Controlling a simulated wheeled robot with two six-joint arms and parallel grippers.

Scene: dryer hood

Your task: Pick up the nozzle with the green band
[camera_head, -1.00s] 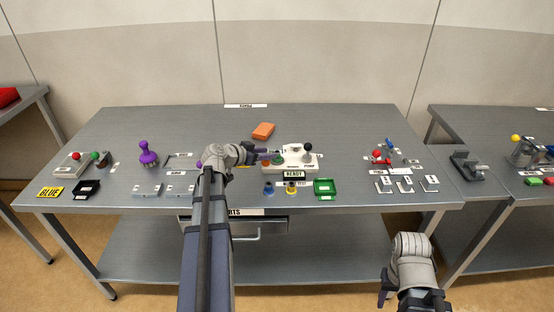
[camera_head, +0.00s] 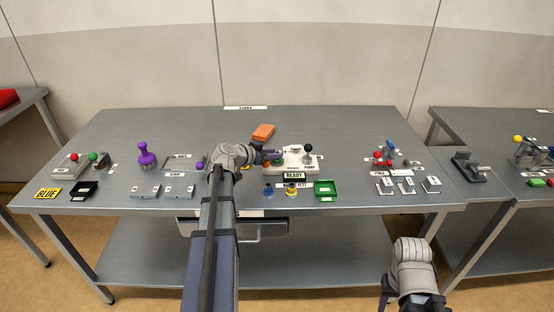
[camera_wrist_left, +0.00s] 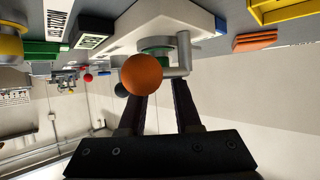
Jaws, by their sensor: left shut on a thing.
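The nozzle with the green band (camera_wrist_left: 155,54) is at the white station (camera_head: 300,162) in the middle of the table. It is a grey round piece with a green ring, partly hidden behind an orange ball (camera_wrist_left: 143,75) in the left wrist view. My left gripper (camera_head: 273,156) reaches in from the left at the station.
A blue-banded piece (camera_head: 268,190) and a yellow-banded piece (camera_head: 291,189) stand in front of the station, beside a green tray (camera_head: 325,190). A purple knobbed thing (camera_head: 147,156) stands left. The back of the table is mostly clear.

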